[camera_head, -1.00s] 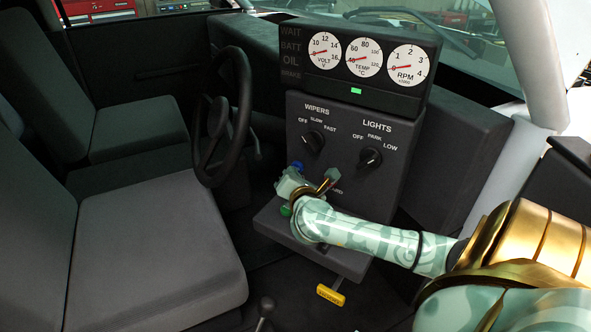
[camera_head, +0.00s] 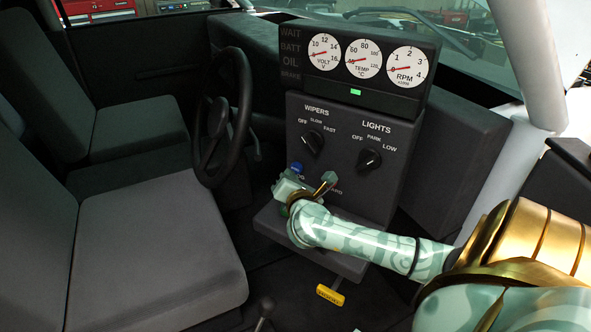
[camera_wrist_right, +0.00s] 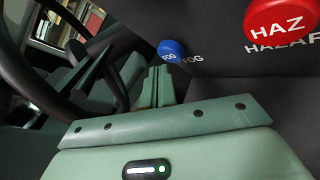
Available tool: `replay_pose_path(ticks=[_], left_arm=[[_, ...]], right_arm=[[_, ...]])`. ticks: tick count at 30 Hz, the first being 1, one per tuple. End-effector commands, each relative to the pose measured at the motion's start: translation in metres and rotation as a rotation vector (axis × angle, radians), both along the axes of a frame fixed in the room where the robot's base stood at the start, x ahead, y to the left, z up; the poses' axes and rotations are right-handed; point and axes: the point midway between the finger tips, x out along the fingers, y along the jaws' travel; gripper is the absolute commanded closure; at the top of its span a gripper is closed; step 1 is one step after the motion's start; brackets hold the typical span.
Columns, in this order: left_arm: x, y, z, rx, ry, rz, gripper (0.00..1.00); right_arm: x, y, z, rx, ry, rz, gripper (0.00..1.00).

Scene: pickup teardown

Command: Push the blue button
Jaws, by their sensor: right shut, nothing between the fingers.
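The blue button (camera_head: 296,167), labelled FOG, sits on the dark dash panel below the wipers knob. It also shows in the wrist view (camera_wrist_right: 171,50), just beyond my fingertips. My right gripper (camera_head: 283,183) is shut and empty, just below and left of the button in the head view. In the wrist view its closed fingers (camera_wrist_right: 160,72) point at the lower edge of the button. I cannot tell whether they touch it. My left gripper is not in view.
A red HAZ button (camera_wrist_right: 281,17) is to the right of the blue one in the wrist view. The wipers knob (camera_head: 312,142) and lights knob (camera_head: 369,159) are above. The steering wheel (camera_head: 240,118) is to the left. A yellow handle (camera_head: 330,295) hangs below the panel.

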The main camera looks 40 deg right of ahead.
Motion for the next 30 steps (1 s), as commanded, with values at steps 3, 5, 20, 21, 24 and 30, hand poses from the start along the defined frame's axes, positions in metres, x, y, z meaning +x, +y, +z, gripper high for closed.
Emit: replay_pose_path(ticks=[3, 5, 20, 21, 24, 30], left_arm=[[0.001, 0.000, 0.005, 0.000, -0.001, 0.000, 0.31], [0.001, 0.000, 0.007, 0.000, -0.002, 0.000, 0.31], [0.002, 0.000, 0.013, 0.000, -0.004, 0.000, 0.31], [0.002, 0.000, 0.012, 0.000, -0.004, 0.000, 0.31], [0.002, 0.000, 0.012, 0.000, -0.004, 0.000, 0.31], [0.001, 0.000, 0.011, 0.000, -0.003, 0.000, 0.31]], right_arm=[[-0.003, 0.013, 0.001, 0.004, 0.000, 0.002, 1.00], [-0.004, 0.020, 0.001, 0.005, 0.000, 0.002, 1.00], [-0.013, 0.057, 0.000, 0.001, 0.001, 0.001, 1.00], [-0.013, 0.056, 0.000, 0.001, 0.001, 0.001, 1.00], [-0.012, 0.056, 0.000, 0.001, 0.001, 0.001, 1.00], [-0.011, 0.068, 0.010, -0.182, 0.002, 0.075, 1.00]])
